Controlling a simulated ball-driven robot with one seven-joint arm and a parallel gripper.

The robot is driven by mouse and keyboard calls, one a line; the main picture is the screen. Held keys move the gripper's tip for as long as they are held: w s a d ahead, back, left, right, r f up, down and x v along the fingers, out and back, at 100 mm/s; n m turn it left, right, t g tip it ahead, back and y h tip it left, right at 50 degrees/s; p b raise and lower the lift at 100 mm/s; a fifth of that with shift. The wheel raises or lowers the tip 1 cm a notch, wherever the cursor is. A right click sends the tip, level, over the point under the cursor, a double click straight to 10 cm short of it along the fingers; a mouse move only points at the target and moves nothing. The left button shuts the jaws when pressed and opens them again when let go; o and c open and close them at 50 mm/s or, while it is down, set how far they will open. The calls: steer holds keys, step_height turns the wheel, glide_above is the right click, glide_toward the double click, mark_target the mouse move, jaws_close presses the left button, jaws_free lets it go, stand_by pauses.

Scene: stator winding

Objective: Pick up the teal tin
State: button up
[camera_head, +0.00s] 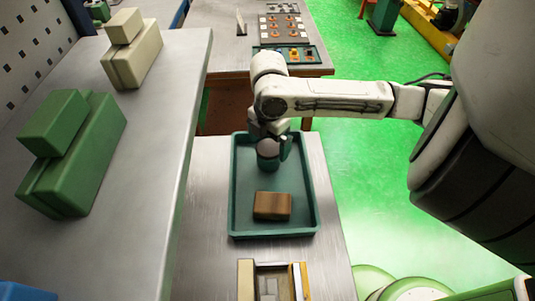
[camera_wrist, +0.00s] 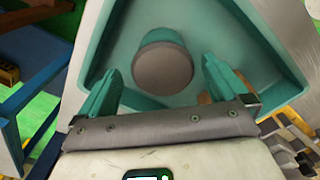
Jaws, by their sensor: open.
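The teal tin (camera_head: 267,162) is a short cylinder with a grey-brown top. It stands in the far half of the teal tray (camera_head: 234,195), partly hidden by my gripper in the head view. In the wrist view the tin (camera_wrist: 162,66) shows its round top and a teal side, inside the tray (camera_wrist: 265,72). My gripper (camera_wrist: 160,72) is open, with one teal finger on each side of the tin in that view. Gaps show between the fingers and the tin. My gripper (camera_head: 275,146) is above the tray at the tin in the head view.
A brown block (camera_head: 271,206) lies in the near half of the tray. A beige-sided holder (camera_head: 246,280) stands in front of the tray. Green boxes (camera_head: 75,155) and cream boxes (camera_head: 132,50) sit on the left bench. Another table (camera_head: 225,50) with small parts is behind.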

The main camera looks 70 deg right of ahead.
steer(key=shift+a+f+p, duration=0.15)
steer(key=shift+f+p, duration=0.3)
steer(key=shift+f, duration=2.25)
steer(key=shift+c, duration=0.2)
steer(key=c, duration=1.2)
steer(key=shift+r, duration=0.1)
steer(key=shift+c, duration=0.2)
